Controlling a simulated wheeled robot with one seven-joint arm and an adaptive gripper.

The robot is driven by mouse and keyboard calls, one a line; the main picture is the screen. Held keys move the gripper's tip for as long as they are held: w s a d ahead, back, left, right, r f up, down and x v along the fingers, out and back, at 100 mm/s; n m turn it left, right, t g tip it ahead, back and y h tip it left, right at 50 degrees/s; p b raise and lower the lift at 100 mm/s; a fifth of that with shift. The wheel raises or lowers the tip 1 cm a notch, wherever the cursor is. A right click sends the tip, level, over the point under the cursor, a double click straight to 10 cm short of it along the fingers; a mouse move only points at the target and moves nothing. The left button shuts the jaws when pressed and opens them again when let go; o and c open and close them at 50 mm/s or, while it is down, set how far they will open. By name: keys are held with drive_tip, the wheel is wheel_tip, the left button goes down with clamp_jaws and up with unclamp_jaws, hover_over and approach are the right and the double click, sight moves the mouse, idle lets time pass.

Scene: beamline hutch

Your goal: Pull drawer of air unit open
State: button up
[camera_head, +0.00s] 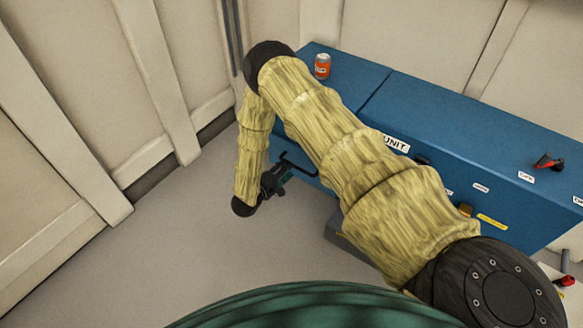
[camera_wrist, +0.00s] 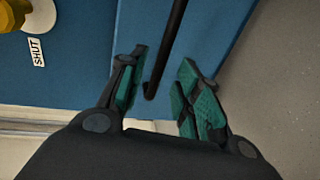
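The blue air unit (camera_head: 440,110) stands against the back wall, its front partly hidden by my arm. A black bar handle (camera_head: 299,166) juts from its left front; I take it for the drawer handle. My gripper (camera_head: 282,174) is at this handle, low at the unit's left end. In the wrist view my gripper (camera_wrist: 163,62) is open, with teal-padded fingers. The black bar (camera_wrist: 168,50) runs between the fingers, with its end near the left one and no clear contact. The blue front (camera_wrist: 90,55) lies behind it. Whether the drawer is at all open cannot be told.
An orange can (camera_head: 322,66) and a red-and-black item (camera_head: 549,162) are on top of the unit. A yellow knob (camera_wrist: 12,14) sits by a "SHUT" label (camera_wrist: 37,52).

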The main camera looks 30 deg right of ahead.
drive_tip(key=shift+b+x, duration=0.65)
drive_tip(key=shift+x, duration=1.65)
clamp_jaws()
